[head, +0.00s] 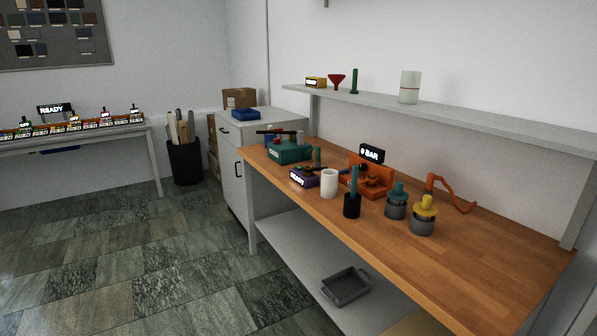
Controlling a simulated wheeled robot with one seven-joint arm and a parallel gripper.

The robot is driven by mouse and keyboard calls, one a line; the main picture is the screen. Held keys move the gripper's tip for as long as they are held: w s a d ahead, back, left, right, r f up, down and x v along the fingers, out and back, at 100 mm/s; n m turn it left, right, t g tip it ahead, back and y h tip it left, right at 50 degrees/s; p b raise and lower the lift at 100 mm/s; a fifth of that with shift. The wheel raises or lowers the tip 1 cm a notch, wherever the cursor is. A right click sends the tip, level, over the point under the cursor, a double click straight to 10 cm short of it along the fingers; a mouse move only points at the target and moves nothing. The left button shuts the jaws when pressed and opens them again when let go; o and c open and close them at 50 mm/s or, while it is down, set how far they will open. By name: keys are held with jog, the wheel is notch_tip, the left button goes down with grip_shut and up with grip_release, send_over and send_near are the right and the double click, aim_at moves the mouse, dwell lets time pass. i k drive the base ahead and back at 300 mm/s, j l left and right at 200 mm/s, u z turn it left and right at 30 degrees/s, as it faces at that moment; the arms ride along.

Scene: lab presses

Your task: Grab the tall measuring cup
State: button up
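A tall pale cup (410,87) with a thin red line around it stands upright on the wall shelf (480,117), in the head view. It looks like a measuring cup. A shorter plain white cup (329,183) stands upright on the wooden workbench (455,262), left of the orange press. I cannot read any scale on either cup. Nothing touches or covers the cup on the shelf. My gripper is not in view.
An orange press (372,179) with a "0 BAR" display, a black pot (352,206), a teal-topped jar (396,203) and a yellow-topped jar (422,216) stand on the bench. A red funnel (336,80) is on the shelf. The floor (170,255) left of the bench is clear.

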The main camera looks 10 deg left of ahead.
aim_at(230, 103)
jog(key=i+j+u, duration=0.6)
jog(key=i, duration=0.15)
jog(key=i+j+u, duration=0.15)
jog(key=i+u, duration=0.15)
jog(key=i, duration=0.15)
jog(key=i+j+u, duration=0.1)
jog(key=i+u, duration=0.25)
jog(key=i, duration=1.9)
jog(key=i+j, duration=0.1)
jog(key=i, duration=1.65)
jog(key=i+z, duration=0.4)
jog(key=i+j+z, duration=0.1)
jog(key=i+z, duration=0.3)
jog(key=i+j+z, duration=0.2)
jog(key=i+z, duration=0.25)
jog(key=k, duration=0.1)
